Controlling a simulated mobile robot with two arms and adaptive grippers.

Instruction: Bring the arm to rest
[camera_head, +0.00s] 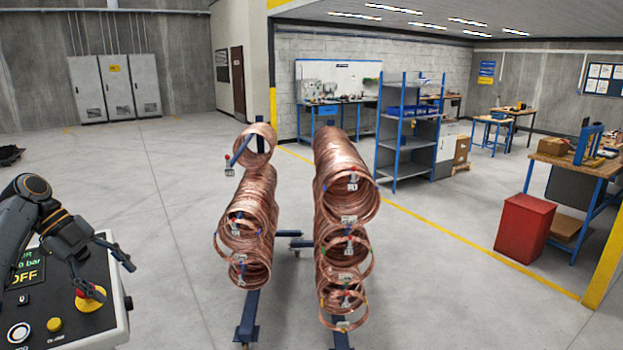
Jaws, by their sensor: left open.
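My left arm (32,203) comes in from the left edge, bent over a control panel (65,328). My left gripper (115,282) is open and empty above the panel's right part. One finger reaches out past the panel's right edge. The other points down close to a red emergency-stop button on a yellow base (90,301). I cannot tell whether that finger touches it. My right gripper is not in view.
Racks of copper tube coils (345,180) stand in the middle on a blue frame (248,315). A blue shelf unit (408,130), a red bin (524,226) and a workbench (600,168) stand at right. The floor between panel and coils is clear.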

